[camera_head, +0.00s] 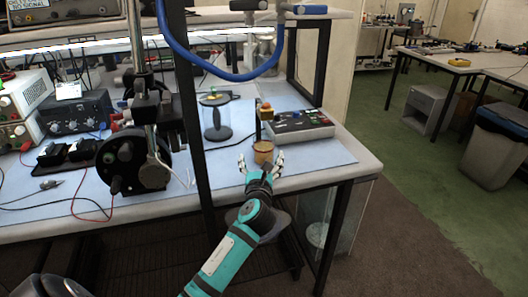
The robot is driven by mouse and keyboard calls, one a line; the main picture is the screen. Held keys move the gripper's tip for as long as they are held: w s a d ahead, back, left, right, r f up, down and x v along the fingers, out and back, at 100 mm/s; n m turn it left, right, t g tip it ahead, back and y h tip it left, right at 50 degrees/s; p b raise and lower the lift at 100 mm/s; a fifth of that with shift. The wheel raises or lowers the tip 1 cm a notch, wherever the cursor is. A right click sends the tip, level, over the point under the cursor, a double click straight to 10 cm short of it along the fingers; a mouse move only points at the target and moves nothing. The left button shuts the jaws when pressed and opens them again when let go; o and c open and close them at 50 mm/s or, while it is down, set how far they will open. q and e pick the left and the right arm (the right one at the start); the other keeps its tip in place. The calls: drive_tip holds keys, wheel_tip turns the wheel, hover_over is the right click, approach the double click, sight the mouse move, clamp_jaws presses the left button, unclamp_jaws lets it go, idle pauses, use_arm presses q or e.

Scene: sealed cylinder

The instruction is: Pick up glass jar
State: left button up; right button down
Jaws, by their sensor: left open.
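A small amber-brown jar-like cylinder (263,152) with a reddish rim stands upright near the front edge of the bench. My left gripper (262,162) is open, with its fingers on the left and right of the lower part of this cylinder. I cannot tell whether they touch it. My right gripper is not in view.
A grey control box (300,125) with knobs stands right behind the cylinder. A dark upright post (192,120) rises left of the gripper, and a blue hose (215,70) hangs above. Instruments and cables crowd the bench's left side. The blue mat (320,155) is clear at right.

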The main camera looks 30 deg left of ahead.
sight(264, 140)
use_arm(q)
drive_tip(key=x, duration=0.3)
drive_tip(key=shift+w+a, duration=0.1)
drive_tip(key=shift+w, duration=0.2)
drive_tip(key=shift+d+f+x, duration=0.1)
drive_tip(key=shift+f+x, duration=0.05)
drive_tip(key=shift+x, duration=1.2)
drive_tip(key=shift+d+f+x, duration=0.15)
drive_tip(key=shift+f+x, duration=0.05)
drive_tip(key=shift+x, duration=1.15)
drive_tip(key=shift+w, duration=0.1)
drive_tip(key=shift+r, duration=0.1)
drive_tip(key=c, duration=1.5)
